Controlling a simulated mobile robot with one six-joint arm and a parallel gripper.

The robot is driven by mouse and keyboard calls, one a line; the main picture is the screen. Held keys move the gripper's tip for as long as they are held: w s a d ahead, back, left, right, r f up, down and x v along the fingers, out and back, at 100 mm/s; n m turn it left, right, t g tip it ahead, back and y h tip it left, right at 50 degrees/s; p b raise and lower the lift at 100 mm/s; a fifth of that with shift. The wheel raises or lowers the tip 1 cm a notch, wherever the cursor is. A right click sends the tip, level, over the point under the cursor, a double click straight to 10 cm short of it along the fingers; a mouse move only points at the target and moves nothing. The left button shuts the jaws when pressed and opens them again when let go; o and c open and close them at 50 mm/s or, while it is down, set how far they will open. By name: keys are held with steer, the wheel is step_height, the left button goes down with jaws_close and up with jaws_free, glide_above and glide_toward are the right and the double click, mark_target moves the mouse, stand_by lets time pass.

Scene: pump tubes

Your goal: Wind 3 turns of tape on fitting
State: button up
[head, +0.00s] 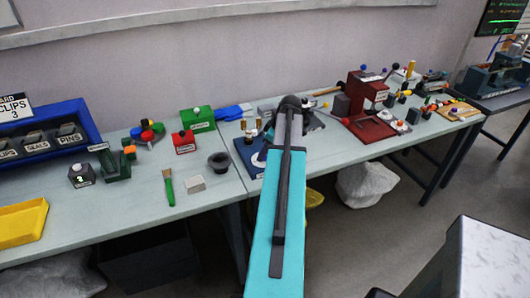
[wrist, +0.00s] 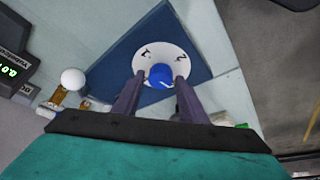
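In the wrist view, a round blue knob (wrist: 160,77) sits on a white disc (wrist: 176,53) with dark curved arrow marks. The disc is on a dark blue square base (wrist: 127,58). My gripper (wrist: 161,76) is open, with one dark finger on each side of the knob and what looks like a small gap at each side. I cannot tell how far down the fingers reach. In the head view the blue base (head: 245,156) shows left of my arm, which hides the knob and my fingertips. I cannot make out the tape or the fitting.
A white ball (wrist: 73,78) and brass-coloured parts stand close left of my gripper in the wrist view. A red machine (head: 366,92) stands to the right on the bench. A black cup (head: 218,161) and a green-handled brush (head: 169,187) are left.

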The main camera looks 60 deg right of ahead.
steer(key=shift+n, duration=0.3)
steer(key=shift+d+n+y, duration=0.15)
steer(key=shift+n+y, duration=0.15)
steer(key=shift+n, duration=0.4)
steer(key=shift+n+y+b, duration=0.3)
steer(key=shift+n+y, duration=0.1)
steer(key=shift+n, duration=0.5)
steer(key=c, duration=0.9)
steer(key=shift+g, duration=0.3)
